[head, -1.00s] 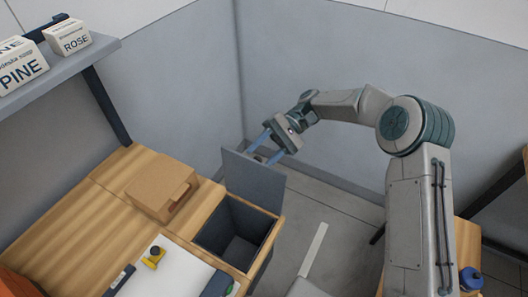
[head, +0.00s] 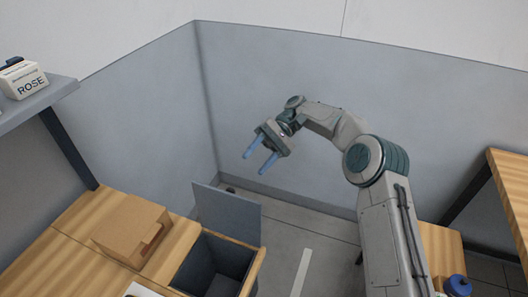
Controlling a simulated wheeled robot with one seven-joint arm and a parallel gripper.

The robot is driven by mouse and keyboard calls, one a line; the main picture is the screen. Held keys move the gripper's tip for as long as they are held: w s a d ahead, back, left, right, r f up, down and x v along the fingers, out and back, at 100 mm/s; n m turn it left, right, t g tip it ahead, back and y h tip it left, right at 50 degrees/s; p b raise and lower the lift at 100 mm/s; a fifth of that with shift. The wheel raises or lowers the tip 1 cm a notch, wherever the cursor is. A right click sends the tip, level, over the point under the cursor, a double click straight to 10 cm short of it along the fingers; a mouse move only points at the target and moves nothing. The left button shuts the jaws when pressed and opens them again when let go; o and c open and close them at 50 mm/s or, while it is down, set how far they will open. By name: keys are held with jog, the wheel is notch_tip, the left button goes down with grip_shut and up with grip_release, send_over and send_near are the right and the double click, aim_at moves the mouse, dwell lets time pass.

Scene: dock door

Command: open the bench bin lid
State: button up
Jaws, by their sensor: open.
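The bench bin (head: 198,262) is a dark grey box set in the wooden bench, and its inside looks empty. Its grey lid (head: 227,215) stands raised, roughly upright, at the bin's far edge, leaving the opening uncovered. My gripper (head: 255,163) is open and empty, with two blue fingers apart. It hangs above and beyond the lid, slightly to the right, and appears clear of it.
A cardboard box (head: 130,230) sits on the wooden bench left of the bin. A shelf (head: 45,103) with a ROSE box (head: 24,80) is at upper left. Grey walls stand behind. Another wooden table (head: 510,185) and a blue-capped item (head: 458,286) are at right.

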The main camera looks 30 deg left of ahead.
jog(key=shift+p+v, duration=0.65)
jog(key=shift+v, duration=0.6)
jog(key=shift+r, duration=0.1)
